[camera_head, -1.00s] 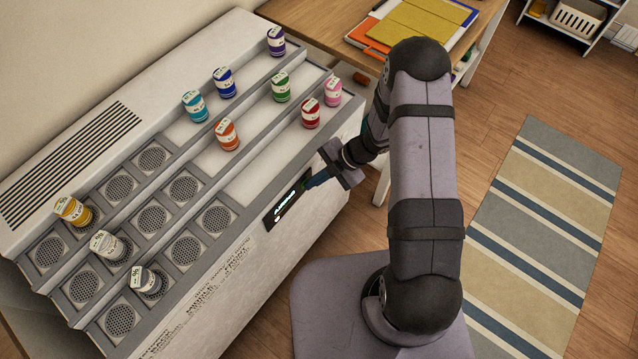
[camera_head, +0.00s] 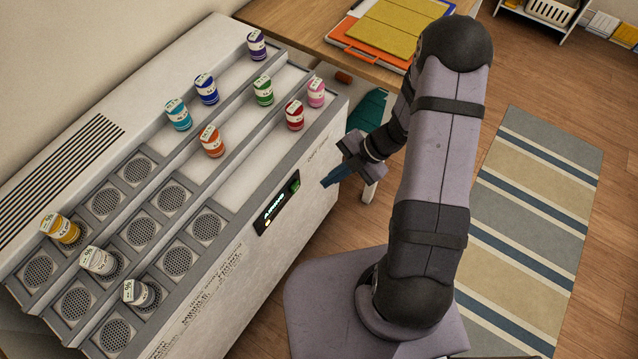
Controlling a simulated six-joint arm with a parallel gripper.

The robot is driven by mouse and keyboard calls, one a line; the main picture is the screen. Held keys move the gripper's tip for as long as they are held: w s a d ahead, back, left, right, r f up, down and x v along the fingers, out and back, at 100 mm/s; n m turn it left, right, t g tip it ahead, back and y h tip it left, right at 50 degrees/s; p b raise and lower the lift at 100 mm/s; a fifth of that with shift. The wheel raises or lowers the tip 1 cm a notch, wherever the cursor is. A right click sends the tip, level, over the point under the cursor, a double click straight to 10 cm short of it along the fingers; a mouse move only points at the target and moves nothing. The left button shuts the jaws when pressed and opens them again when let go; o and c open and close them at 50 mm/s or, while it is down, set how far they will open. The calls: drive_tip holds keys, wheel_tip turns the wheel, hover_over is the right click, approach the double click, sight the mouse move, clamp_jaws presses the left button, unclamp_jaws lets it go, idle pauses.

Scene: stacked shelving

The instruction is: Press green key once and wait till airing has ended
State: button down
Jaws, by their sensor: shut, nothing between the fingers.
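The green key (camera_head: 295,186) sits at the right end of a dark display panel (camera_head: 270,211) on the front of the white shelving unit (camera_head: 300,226). The panel shows lit pale text, too small to read surely, with a small orange-white light near its lower left. My gripper (camera_head: 325,183) is shut and empty. Its blue fingertips are to the right of the green key, apart from it, pointing toward the panel.
Several coloured jars, among them a red one (camera_head: 295,115) and an orange one (camera_head: 212,141), stand on the stepped shelves. Yellow (camera_head: 62,228), cream (camera_head: 98,260) and white-grey (camera_head: 138,292) jars are on the left vents. A wooden table (camera_head: 300,22) stands behind.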

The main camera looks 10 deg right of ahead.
drive_tip(key=shift+v, duration=1.25)
drive_tip(key=w+d+f+m+t+h, duration=0.25)
drive_tip(key=w+d+m+h, duration=0.2)
drive_tip(key=d, duration=0.35)
drive_tip(key=s+d+f+m+h, duration=0.3)
drive_tip(key=s+d+m+h, duration=0.1)
drive_tip(key=d+m, duration=0.4)
drive_tip(key=s+d+r+m+g+h, duration=0.1)
drive_tip(key=s+r+m+g, duration=0.15)
drive_tip(key=s+m, duration=0.3)
drive_tip(key=s+d+r+m+g+h, duration=0.1)
drive_tip(key=s+m+g, duration=0.25)
drive_tip(key=s, duration=0.35)
drive_tip(key=s+a+r+m+g+y, duration=0.2)
drive_tip(key=s+a+r+m+y, duration=0.1)
drive_tip(key=s+a+r+m, duration=0.4)
drive_tip(key=w+a+r+n+t, duration=0.2)
drive_tip(key=w+a+r+t, duration=0.2)
drive_tip(key=w+a+r, duration=0.2)
drive_tip(key=a+r, duration=0.2)
drive_tip(key=a, duration=0.2)
drive_tip(key=shift+w+n+t, duration=0.35)
